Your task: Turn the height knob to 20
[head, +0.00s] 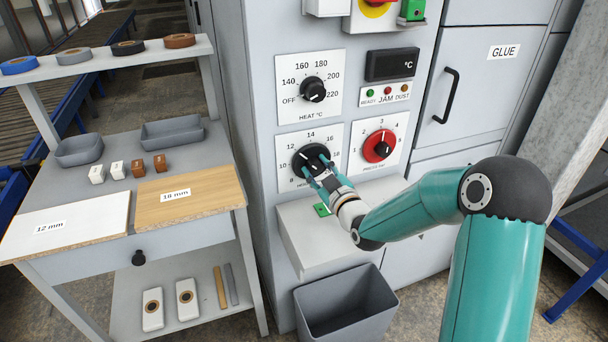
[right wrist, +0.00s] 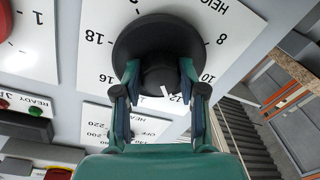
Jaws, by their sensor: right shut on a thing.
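The height knob (head: 303,160) is a black round dial on a white plate on the grey machine front, with numbers from 8 upward around it. It fills the middle of the right wrist view (right wrist: 155,32), where the plate appears upside down. My right gripper (head: 318,172) is shut on the knob's raised grip, one finger on each side. The white pointer mark is close to the 12 in the right wrist view. The 20 cannot be made out behind the gripper. My left gripper is not in view.
Below, a grey ledge (head: 300,235) juts out above a grey bin (head: 345,305). A workbench with a white board (head: 75,222) and a wood board (head: 205,190) stands left.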

